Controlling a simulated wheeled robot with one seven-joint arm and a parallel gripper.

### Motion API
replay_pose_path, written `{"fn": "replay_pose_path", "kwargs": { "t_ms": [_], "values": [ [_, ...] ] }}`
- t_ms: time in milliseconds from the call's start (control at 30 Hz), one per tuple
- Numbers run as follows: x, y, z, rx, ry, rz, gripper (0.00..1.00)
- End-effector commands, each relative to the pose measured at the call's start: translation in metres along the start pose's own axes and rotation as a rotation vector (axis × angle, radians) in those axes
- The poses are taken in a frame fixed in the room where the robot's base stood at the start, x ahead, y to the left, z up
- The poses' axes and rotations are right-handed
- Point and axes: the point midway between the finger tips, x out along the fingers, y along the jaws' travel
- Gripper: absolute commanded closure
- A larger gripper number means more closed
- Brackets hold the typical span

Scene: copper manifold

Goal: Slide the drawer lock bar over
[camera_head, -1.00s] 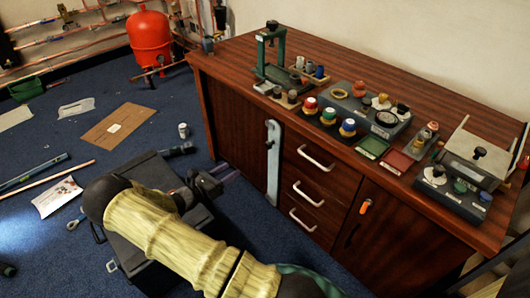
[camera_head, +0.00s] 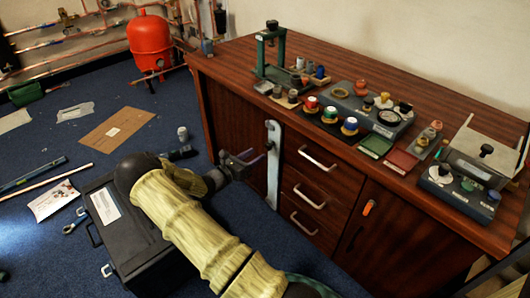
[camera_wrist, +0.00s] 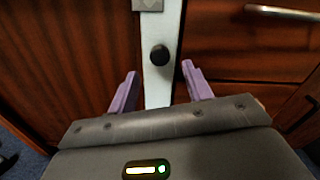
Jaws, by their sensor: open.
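The drawer lock bar (camera_head: 273,170) is a pale grey upright bar on the front of the wooden cabinet, just left of the drawers. In the wrist view the bar (camera_wrist: 162,30) runs up the middle, with a round black knob (camera_wrist: 160,55) on it. My gripper (camera_head: 258,160) is in front of the bar. In the wrist view its two purple fingers (camera_wrist: 164,84) are open, one on each side of the bar, with the knob beyond their tips. Nothing is between the fingers except the view of the bar. Whether they touch the bar cannot be told.
Drawers with silver handles (camera_head: 317,158) are right of the bar; one handle (camera_wrist: 283,13) shows in the wrist view. The cabinet top (camera_head: 225,60) carries stands and coloured knobs. A black case (camera_head: 125,225) lies on the blue floor under my arm.

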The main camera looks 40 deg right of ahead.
Motion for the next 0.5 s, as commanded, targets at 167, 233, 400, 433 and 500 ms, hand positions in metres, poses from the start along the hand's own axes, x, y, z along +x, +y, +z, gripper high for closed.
{"fn": "replay_pose_path", "kwargs": {
  "t_ms": [167, 233, 400, 433, 500],
  "values": [
    [0.032, 0.0, -0.002, 0.002, 0.0, -0.003, 0.5],
    [0.042, 0.0, -0.002, 0.003, 0.001, -0.002, 0.5],
    [0.055, 0.0, -0.001, 0.002, -0.001, -0.001, 0.5],
    [0.056, 0.0, 0.0, 0.001, -0.001, -0.001, 0.5],
    [0.057, 0.0, 0.0, 0.001, -0.001, 0.0, 0.5]
  ]
}}
